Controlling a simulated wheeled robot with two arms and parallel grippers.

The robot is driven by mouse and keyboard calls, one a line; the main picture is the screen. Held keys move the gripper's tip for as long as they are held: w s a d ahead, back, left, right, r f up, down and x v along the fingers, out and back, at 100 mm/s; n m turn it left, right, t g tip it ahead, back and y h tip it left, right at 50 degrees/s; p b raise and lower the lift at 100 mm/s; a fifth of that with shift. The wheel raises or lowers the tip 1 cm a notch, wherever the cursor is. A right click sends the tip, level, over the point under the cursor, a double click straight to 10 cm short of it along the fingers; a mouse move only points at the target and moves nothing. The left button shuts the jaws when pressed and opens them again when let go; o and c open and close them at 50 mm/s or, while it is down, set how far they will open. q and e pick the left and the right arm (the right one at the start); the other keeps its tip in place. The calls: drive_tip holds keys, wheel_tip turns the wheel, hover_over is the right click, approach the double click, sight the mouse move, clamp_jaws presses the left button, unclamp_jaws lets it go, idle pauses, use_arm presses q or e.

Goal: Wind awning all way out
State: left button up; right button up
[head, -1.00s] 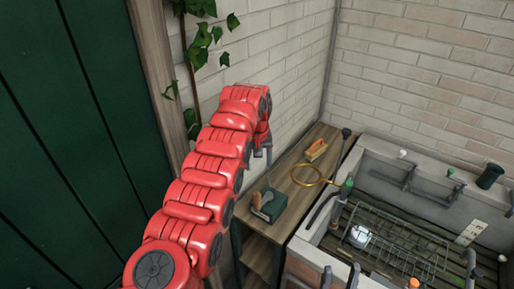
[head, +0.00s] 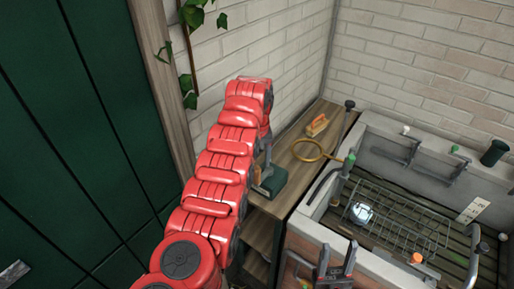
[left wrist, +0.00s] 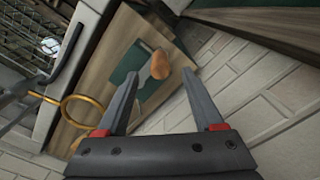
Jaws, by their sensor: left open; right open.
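No awning or winding crank can be made out in these views. My left gripper (head: 262,166) is over the near part of the wooden shelf, beside a dark green box (head: 273,182). In the left wrist view its two fingers (left wrist: 155,62) are apart, with nothing held. A brown wooden handle (left wrist: 160,64) and the green box (left wrist: 124,66) show between and beyond the fingers; contact cannot be told. My right gripper (head: 338,264) is low in the head view, its fingers apart and empty, in front of the stone trough.
A brass ring (head: 318,150) and an orange-topped brush (head: 317,125) lie on the wooden shelf (head: 290,166). A stone trough (head: 375,138) with a wire rack (head: 400,215) stands right. Brick walls and a dark green panel (head: 75,130) close in the space.

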sight(257, 168)
use_arm(q)
drive_tip(key=shift+f+p, duration=0.65)
drive_tip(key=shift+f, duration=2.5)
